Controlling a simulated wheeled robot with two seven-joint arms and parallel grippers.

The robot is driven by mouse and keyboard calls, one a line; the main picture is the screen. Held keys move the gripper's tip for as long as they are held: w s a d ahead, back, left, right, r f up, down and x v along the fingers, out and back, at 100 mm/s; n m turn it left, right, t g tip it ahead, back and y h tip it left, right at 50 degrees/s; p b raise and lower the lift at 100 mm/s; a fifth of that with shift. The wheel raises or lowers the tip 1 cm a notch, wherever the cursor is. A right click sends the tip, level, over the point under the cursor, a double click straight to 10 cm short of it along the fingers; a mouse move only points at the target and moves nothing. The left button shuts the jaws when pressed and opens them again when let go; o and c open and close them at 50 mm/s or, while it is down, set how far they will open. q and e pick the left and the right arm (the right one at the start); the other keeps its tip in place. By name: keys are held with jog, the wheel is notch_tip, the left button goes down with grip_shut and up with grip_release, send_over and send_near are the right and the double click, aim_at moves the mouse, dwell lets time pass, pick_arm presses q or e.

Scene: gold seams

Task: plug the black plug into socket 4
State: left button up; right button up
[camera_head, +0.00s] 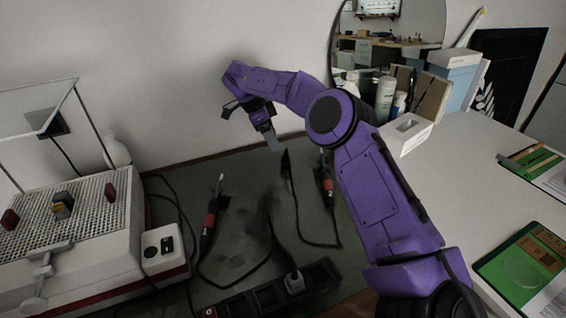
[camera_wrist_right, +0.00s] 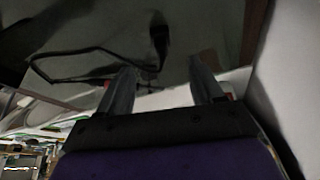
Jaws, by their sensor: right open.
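A slim dark piece on a black cable, seemingly the black plug (camera_head: 287,164), is on the dark mat just right of and below my right gripper (camera_head: 270,143). In the right wrist view, a dark piece with a looping cable (camera_wrist_right: 158,34) shows beyond the fingers, apart from them; I cannot tell for sure that it is the plug. My right gripper (camera_wrist_right: 160,75) is open with nothing between its fingers. The black power strip (camera_head: 268,297) lies at the bottom of the head view, with a grey plug (camera_head: 294,283) in it. Socket numbers are unreadable. My left gripper is out of view.
Two red-banded tools (camera_head: 210,219) (camera_head: 327,182) with cables lie on the mat (camera_head: 245,215). A white perforated bench unit (camera_head: 90,215) stands at the left. A white box (camera_head: 405,132) and bottles (camera_head: 386,98) stand behind my arm. Green boards (camera_head: 520,265) lie at right.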

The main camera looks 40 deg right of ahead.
aim_at(284, 156)
jog(key=b+x, duration=0.1)
jog(key=x, duration=0.4)
jog(key=shift+w, duration=0.1)
jog(key=shift+d+f, duration=0.1)
jog(key=shift+f, duration=0.15)
jog(key=x, duration=0.5)
jog(key=shift+s+d, duration=0.25)
jog(key=c, duration=1.1)
